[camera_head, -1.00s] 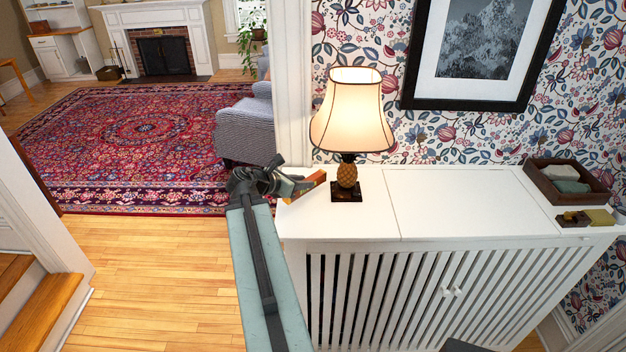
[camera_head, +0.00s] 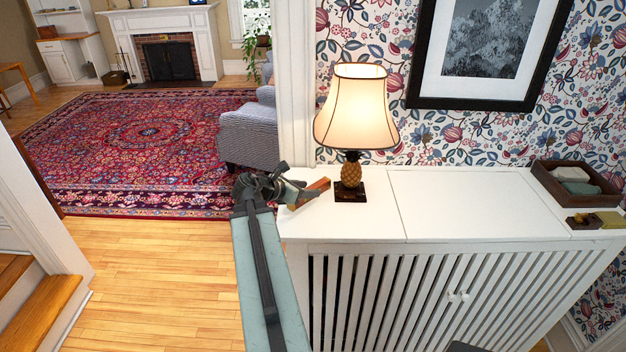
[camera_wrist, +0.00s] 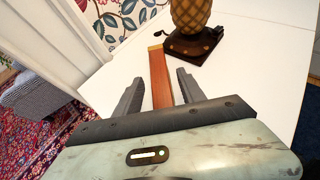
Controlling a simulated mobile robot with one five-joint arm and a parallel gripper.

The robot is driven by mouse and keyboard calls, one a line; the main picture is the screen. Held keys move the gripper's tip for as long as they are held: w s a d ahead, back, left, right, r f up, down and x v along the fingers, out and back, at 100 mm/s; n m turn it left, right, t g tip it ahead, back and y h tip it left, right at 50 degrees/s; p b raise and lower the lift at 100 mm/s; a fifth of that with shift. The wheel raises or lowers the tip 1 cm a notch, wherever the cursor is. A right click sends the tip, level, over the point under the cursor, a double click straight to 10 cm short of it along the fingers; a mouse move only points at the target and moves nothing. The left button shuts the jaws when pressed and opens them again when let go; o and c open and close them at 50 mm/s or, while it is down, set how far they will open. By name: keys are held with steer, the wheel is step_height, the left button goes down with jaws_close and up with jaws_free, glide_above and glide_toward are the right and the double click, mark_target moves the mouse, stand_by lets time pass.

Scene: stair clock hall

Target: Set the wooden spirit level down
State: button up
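The wooden spirit level (camera_wrist: 161,80) is a reddish-brown bar with a paler end. It lies on the white top of the slatted cabinet (camera_head: 455,205), beside the base of the pineapple lamp (camera_head: 350,178). In the head view the level (camera_head: 314,190) shows just past my gripper (camera_head: 300,191), partly hidden by it. In the wrist view my gripper's two fingers (camera_wrist: 159,76) stand either side of the level, with a visible gap on both sides. The level's near end is hidden behind the gripper body.
A dark wooden tray (camera_head: 577,187) with folded cloths stands at the cabinet's right, small items in front of it. The cabinet's middle top is clear. A door frame (camera_head: 296,80) rises behind my gripper. Wooden steps (camera_head: 35,310) are at lower left.

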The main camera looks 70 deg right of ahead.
steer(key=shift+a+r+p, duration=0.1)
steer(key=shift+r+p, duration=0.2)
steer(key=shift+r, duration=0.05)
steer(key=w+p+v, duration=0.1)
steer(key=p+v, duration=0.4)
steer(key=v, duration=0.6)
steer(key=shift+w+d+g, duration=0.25)
steer(key=shift+w+g, duration=0.05)
steer(key=shift+w, duration=0.15)
